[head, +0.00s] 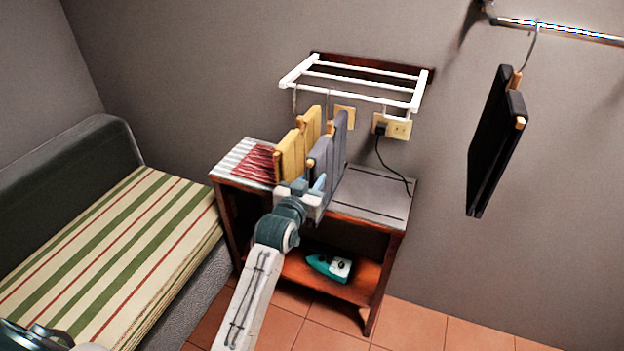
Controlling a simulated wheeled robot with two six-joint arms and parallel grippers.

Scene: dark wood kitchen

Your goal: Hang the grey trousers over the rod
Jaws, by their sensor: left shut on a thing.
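The grey trousers (323,165) are folded over a hanger and stand upright in front of the white wall rack (350,97). The hanger's thin hook rises to the rack's front bar; I cannot tell whether it rests on it. My left gripper (312,190) is shut on the grey trousers at their near lower edge, and its jaws hide part of the cloth. A metal rod (570,31) runs along the wall at the upper right. Black trousers (492,140) hang from it on a hanger.
Yellow trousers (292,155) hang beside the grey ones on the left. A striped bed (110,245) stands left. Wall space between rack and black trousers is clear.

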